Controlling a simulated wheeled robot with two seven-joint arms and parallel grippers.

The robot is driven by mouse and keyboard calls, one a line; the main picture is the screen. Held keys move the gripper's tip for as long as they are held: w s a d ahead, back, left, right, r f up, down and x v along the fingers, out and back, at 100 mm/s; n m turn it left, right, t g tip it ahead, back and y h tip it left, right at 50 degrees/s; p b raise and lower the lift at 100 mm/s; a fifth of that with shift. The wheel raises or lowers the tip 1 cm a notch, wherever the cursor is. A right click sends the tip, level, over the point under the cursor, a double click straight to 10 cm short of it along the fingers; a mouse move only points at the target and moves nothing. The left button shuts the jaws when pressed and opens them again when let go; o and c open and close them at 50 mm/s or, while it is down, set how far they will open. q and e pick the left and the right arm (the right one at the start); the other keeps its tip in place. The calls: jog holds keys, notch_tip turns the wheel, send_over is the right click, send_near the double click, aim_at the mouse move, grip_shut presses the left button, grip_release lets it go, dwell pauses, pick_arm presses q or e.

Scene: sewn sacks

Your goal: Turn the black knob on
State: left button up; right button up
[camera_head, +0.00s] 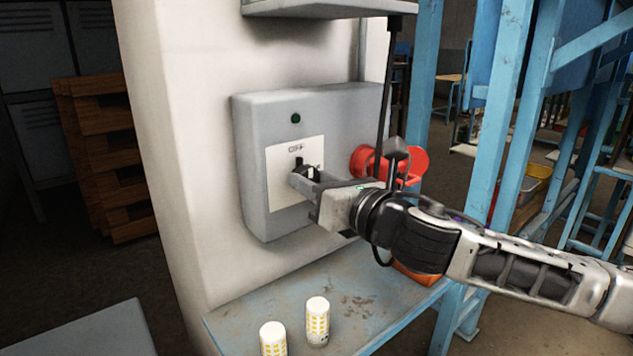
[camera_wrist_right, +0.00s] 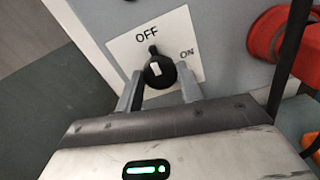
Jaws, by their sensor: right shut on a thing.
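The black knob (camera_head: 303,171) sits on a white label plate (camera_head: 283,190) on a grey control box (camera_head: 250,130) fixed to the pale pillar. In the right wrist view the knob (camera_wrist_right: 159,72) has its pointer toward the "OFF" mark, with "ON" to the right. My right gripper (camera_head: 301,180) reaches in from the right and is shut on the knob, one finger on each side; its fingers also show in the right wrist view (camera_wrist_right: 160,92). The gripper hides part of the plate in the head view. My left gripper is not in view.
A dark green lamp (camera_head: 296,118) is above the plate. A red round part (camera_head: 388,165) is right of the box, close to my right wrist. Two white-and-yellow cylinders (camera_head: 318,320) stand on the blue bench (camera_head: 240,320) below. Blue posts (camera_head: 492,120) rise at right.

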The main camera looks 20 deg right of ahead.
jog(key=shift+m, duration=0.3)
jog(key=m+p, duration=0.1)
jog(key=m, duration=0.2)
jog(key=shift+p, duration=0.4)
jog(key=m+p, duration=0.1)
jog(key=m, duration=0.1)
jog(key=shift+m, duration=0.4)
jog(key=m+p, duration=0.1)
jog(key=m, duration=0.1)
jog(key=shift+m, duration=0.4)
jog(key=m+p, duration=0.1)
jog(key=m, duration=0.3)
jog(key=shift+p, duration=0.35)
jog(key=m+p, duration=0.1)
jog(key=m, duration=0.2)
jog(key=shift+m, duration=0.4)
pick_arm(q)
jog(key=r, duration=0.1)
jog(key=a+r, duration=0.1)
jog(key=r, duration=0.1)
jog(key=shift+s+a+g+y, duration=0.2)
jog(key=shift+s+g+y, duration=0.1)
pick_arm(e)
jog(key=shift+m, duration=0.3)
pick_arm(q)
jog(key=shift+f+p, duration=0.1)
jog(key=shift+p, duration=0.2)
